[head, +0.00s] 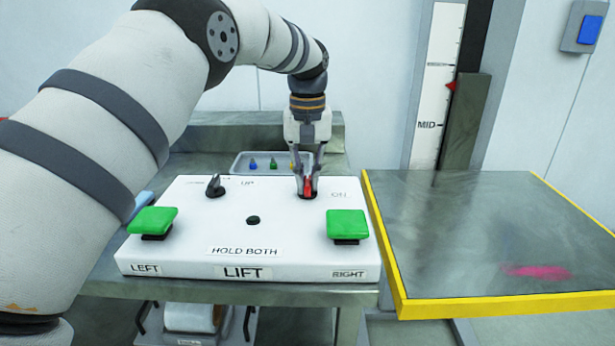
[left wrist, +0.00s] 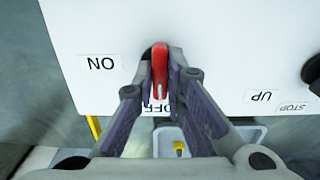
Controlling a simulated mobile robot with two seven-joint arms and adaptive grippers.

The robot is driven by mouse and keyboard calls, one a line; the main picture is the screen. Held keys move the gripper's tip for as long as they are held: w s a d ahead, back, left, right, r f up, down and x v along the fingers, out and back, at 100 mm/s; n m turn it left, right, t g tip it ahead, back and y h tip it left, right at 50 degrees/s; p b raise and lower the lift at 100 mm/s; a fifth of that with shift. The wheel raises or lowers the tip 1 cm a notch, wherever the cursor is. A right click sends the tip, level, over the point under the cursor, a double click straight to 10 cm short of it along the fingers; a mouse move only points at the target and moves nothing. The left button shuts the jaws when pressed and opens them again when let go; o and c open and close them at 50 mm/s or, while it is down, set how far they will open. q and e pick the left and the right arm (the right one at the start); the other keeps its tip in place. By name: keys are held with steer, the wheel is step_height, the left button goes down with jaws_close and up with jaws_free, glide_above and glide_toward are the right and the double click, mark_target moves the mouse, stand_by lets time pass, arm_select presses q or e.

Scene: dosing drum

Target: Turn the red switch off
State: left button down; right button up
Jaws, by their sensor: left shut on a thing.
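The red switch (head: 308,187) stands at the back right of the white control box (head: 200,225), beside the label ON. My left gripper (head: 306,176) reaches down over it from behind, with its fingers on either side of the switch. In the left wrist view the red switch (left wrist: 160,70) lies between the two fingertips (left wrist: 160,85), and the gripper is shut on it. The ON label (left wrist: 101,65) is to its left there, and the OFF label is partly hidden by the fingers. The switch handle points roughly toward OFF in that view. My right gripper is not in view.
The box also carries a black knob (head: 214,186) near the UP label and two green buttons, left (head: 153,221) and right (head: 347,225). A grey tray (head: 240,168) with small coloured pieces lies behind. A yellow-edged platform (head: 460,220) stands to the right.

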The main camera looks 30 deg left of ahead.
mark_target(308, 181)
arm_select(q)
steer(key=c, duration=1.6)
jaws_free()
steer(key=shift+c, duration=0.2)
step_height(308, 181, up, 8)
steer(key=shift+f, duration=0.2)
